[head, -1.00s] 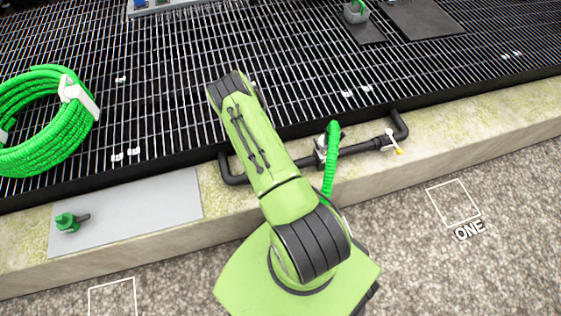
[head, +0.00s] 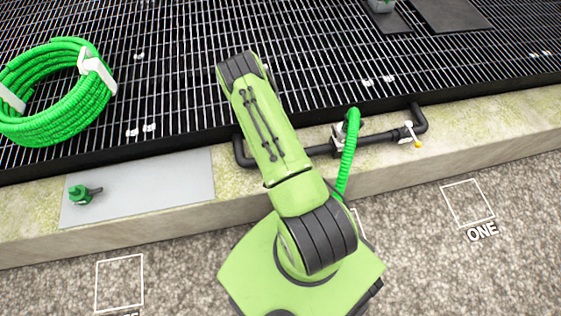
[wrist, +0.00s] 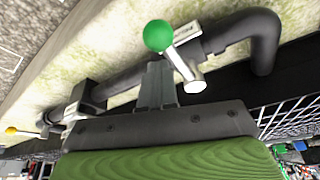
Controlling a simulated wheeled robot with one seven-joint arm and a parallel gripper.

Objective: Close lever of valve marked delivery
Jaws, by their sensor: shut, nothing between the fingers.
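The black pipe (head: 376,138) runs along the stone kerb. In the wrist view, a valve on it has a metal lever (wrist: 184,64) with a green ball knob (wrist: 158,35). A second valve lever with a yellow knob (wrist: 11,131) is at the far left; in the head view this yellow-knobbed valve (head: 408,133) is near the pipe's right end. My gripper (wrist: 157,68) is shut, its fingertips just below the green knob and beside the lever; I cannot tell whether they touch. My arm hides the green-knobbed valve and gripper in the head view. No delivery marking is readable.
A green hose (head: 348,160) hangs from the pipe's middle. A coiled green hose (head: 70,120) lies on the black grating (head: 180,75). A grey plate (head: 150,190) with a small green fitting (head: 80,194) is on the kerb at left. Gravel in front is open.

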